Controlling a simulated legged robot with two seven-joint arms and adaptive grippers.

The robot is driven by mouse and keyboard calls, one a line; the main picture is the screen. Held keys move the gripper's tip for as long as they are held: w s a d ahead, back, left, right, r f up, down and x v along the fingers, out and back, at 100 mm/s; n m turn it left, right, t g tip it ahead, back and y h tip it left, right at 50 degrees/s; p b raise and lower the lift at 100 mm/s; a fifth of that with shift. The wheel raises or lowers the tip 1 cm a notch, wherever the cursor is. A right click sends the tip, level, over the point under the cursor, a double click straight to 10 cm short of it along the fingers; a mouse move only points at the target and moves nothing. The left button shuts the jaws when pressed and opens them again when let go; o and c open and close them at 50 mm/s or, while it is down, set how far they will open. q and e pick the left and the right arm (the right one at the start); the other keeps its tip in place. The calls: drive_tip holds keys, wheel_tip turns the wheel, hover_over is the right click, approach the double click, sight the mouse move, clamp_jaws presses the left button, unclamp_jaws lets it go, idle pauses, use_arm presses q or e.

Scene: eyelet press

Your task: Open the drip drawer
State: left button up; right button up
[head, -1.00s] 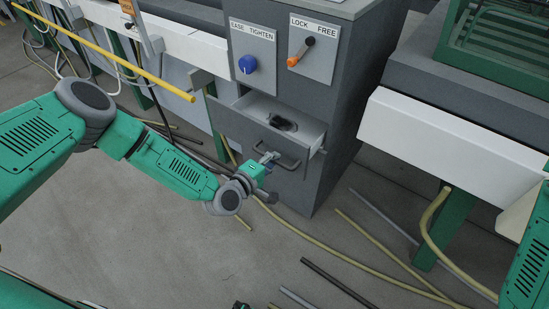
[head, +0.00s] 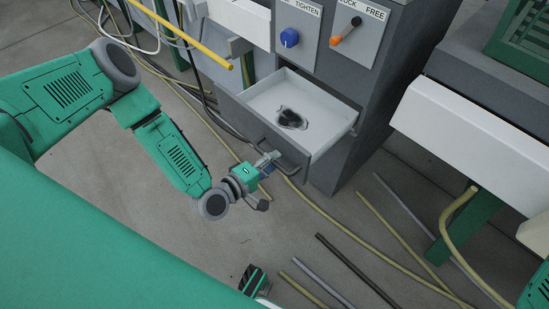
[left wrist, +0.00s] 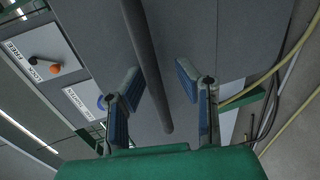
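The grey drip drawer (head: 262,130) stands pulled well out of the cabinet in the head view, its pale inside showing a dark patch or object (head: 291,118). Its dark bar handle (head: 292,165) is on the front face. My left gripper (head: 270,159) is at the left part of this handle. In the left wrist view the handle bar (left wrist: 152,70) runs between the two blue-padded fingers of my left gripper (left wrist: 160,98). The fingers are spread, with visible gaps beside the bar.
Above the drawer are a blue knob (head: 289,38) and an orange-tipped lever (head: 345,31). A yellow bar (head: 180,35) juts out at upper left. Hoses and loose rods (head: 357,270) lie on the floor. A white-fronted bench (head: 465,140) stands at the right.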

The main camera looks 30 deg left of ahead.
use_arm(q)
drive_tip(key=shift+r, duration=0.15)
drive_tip(key=v, duration=1.1)
drive_tip(key=shift+s+a, duration=0.2)
drive_tip(key=shift+s, duration=0.15)
drive_tip(key=s+d+f+m+g, duration=0.3)
drive_tip(key=s+d+m+g, duration=0.4)
drive_tip(key=m+g, duration=0.2)
drive_tip(key=s+a+r+m+g+y, duration=0.1)
drive_tip(key=s+a+m+g+y, duration=0.1)
drive_tip(key=a, duration=0.3)
drive_tip(key=s+a+r+m+g+y+p, duration=0.1)
drive_tip(key=s+a+m+g+y, duration=0.2)
drive_tip(key=s+a, duration=0.1)
drive_tip(key=shift+s+a+r+m, duration=0.2)
drive_tip(key=shift+s+a+m, duration=0.1)
drive_tip(key=shift+a, duration=0.55)
drive_tip(key=shift+w+d, duration=0.15)
drive_tip(key=shift+d, duration=0.05)
